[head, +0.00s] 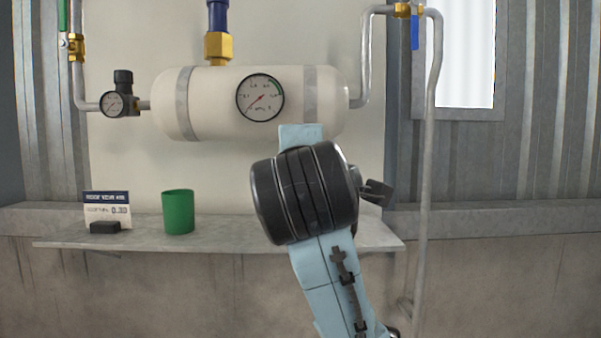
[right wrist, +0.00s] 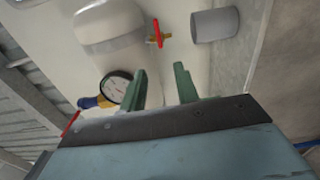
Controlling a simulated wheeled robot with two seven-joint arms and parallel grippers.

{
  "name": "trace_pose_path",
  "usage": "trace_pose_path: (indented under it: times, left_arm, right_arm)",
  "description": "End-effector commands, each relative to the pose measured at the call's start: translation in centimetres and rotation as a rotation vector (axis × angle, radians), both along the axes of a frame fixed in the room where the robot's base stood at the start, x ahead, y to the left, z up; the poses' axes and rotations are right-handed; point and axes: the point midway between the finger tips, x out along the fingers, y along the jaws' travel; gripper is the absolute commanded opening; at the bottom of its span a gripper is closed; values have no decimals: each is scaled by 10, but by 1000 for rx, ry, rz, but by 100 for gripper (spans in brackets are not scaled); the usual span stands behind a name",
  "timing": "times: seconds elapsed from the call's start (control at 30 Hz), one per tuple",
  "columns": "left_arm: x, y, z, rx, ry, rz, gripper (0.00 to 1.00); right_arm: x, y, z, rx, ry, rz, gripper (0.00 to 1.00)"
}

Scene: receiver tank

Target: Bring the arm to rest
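My right arm (head: 318,255) rises from the bottom of the head view, in front of the shelf and the tank's lower right. Its gripper is hidden behind the arm's dark joint there. In the right wrist view my right gripper (right wrist: 160,82) shows two green fingers apart, with nothing between them. The white tank (head: 220,115) with its round gauge (head: 260,97) is on the wall panel; the tank (right wrist: 112,32) and gauge (right wrist: 115,88) also show in the wrist view. My left gripper is in neither view.
A green cup (head: 178,211) and a sign card (head: 107,208) stand on the shelf (head: 75,242). The wrist view shows a red-handled valve (right wrist: 157,35) and a grey cylinder (right wrist: 215,25) beyond the fingers. A grey pipe (head: 428,150) runs down the right.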

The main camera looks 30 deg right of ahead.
Motion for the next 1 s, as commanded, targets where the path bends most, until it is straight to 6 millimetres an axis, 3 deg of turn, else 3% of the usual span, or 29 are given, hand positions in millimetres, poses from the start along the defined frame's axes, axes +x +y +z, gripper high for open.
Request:
trace_pose_path:
  times: [0.2,0.73,0.87,1.0]
  left_arm:
    - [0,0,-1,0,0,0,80]
    - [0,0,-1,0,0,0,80]
    - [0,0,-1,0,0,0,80]
    - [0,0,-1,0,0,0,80]
  right_arm:
    - [-8,4,0,1,1,0,31]
    - [-4,4,-7,11,10,6,31]
    - [9,7,-46,73,57,37,31]
    - [23,12,-119,207,140,83,31]
